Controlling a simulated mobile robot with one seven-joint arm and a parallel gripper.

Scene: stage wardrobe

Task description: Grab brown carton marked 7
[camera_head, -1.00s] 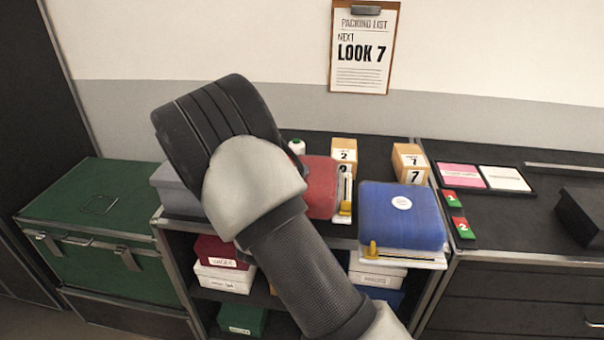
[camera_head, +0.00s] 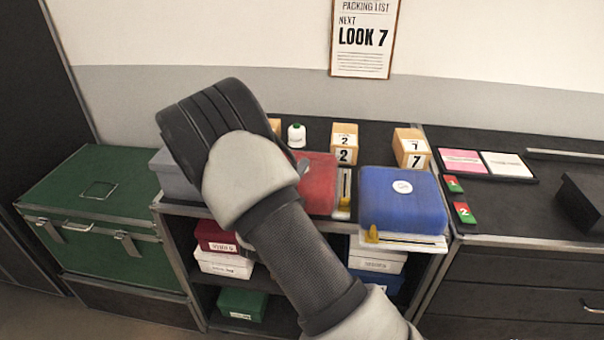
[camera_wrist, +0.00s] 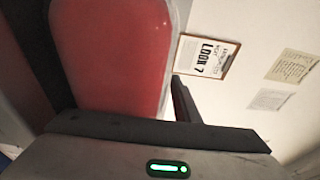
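The brown carton marked 7 (camera_head: 411,146) stands upright on the dark bench top, behind the blue case, near the joint with the right-hand counter. Its labels show on the top and front. My arm crosses the middle of the head view, and its end hides my fingers there. In the wrist view my gripper's grey body, with a green light, fills the bottom edge. A dark finger-like part (camera_wrist: 184,102) stands up right of centre, but the finger opening is unclear. The carton is not visible in the wrist view.
A carton marked 2 (camera_head: 344,142) and a white bottle (camera_head: 296,136) stand left of it. A blue case (camera_head: 402,205) lies in front. A red case (camera_head: 318,185) is beside my arm and looms large in the wrist view (camera_wrist: 110,50). A green trunk (camera_head: 95,215) stands left.

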